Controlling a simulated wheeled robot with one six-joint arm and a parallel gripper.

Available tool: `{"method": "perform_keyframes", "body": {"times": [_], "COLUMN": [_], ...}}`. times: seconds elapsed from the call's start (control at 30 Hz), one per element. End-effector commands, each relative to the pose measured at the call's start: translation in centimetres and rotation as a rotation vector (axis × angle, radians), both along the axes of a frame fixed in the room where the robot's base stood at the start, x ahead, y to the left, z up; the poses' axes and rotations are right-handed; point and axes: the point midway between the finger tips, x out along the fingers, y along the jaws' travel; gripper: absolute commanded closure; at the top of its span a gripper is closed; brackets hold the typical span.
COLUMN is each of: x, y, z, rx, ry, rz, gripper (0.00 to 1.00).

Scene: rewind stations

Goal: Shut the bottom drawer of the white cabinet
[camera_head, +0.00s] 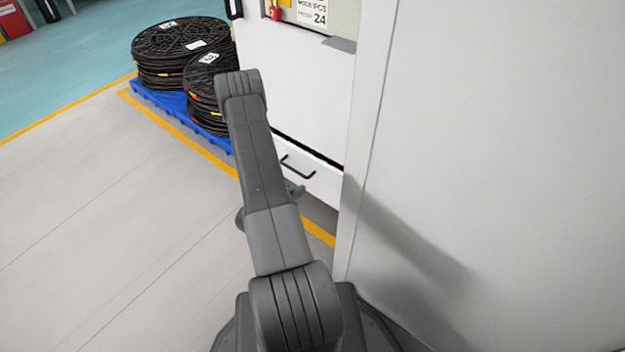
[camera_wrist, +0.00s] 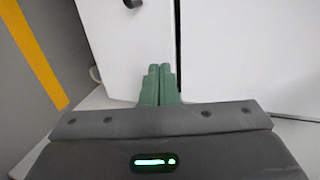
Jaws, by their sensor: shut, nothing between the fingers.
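The white cabinet (camera_head: 297,88) stands in the middle of the head view. Its bottom drawer (camera_head: 322,186) has a black bar handle (camera_head: 298,170), and a dark gap runs along the drawer's top edge. How far the drawer stands out is hard to tell. My gripper (camera_head: 298,191) shows only as a small green tip beside my arm, just below the handle. In the wrist view the green fingers of my gripper (camera_wrist: 158,84) are shut together and empty, in front of white panels. Whether they touch a panel is unclear. My arm hides the drawer's left part.
A large pale panel (camera_head: 490,150) fills the right side, close to my arm. Black cable reels (camera_head: 180,55) stand on a blue pallet (camera_head: 205,120) at the upper left. The grey floor (camera_head: 110,230) at left is clear, crossed by a yellow line (camera_head: 185,137).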

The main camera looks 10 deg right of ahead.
Motion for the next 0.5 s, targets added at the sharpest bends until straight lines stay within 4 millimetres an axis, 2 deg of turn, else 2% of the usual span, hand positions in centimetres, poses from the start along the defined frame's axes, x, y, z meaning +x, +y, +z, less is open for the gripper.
{"method": "perform_keyframes", "body": {"times": [0.17,0.5], "x": [1.7,6.4], "y": [-1.9,-6.7], "z": [-1.0,-3.1], "rx": [0.001,0.0], "ry": [-0.003,-0.004], "rz": [-0.008,-0.009], "gripper": [1.0,1.0]}}
